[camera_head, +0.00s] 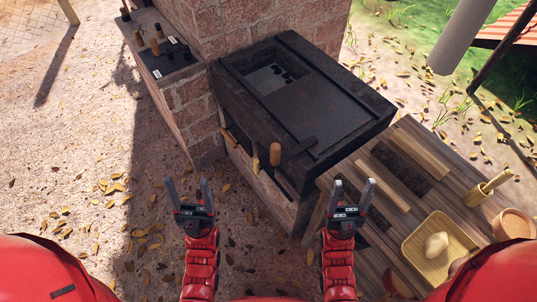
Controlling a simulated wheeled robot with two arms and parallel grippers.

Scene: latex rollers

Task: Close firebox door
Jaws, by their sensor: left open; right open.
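The dark metal firebox stove (315,110) stands on a brick base in the middle of the head view. Its front face is steeply foreshortened, with a dark opening (238,132) at the left part. Two wooden handles show at the front: an upright one (275,154) near the top edge and a smaller pale one (256,165) beside it. I cannot tell the door's exact angle. My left gripper (188,187) is open and empty, in front of the stove to the left. My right gripper (353,191) is open and empty near the stove's front right corner. Neither touches a handle.
A wooden slatted table (415,185) adjoins the stove on the right, bearing a yellow tray (421,262) and a clay bowl (513,223). Leaf-strewn ground on the left is free.

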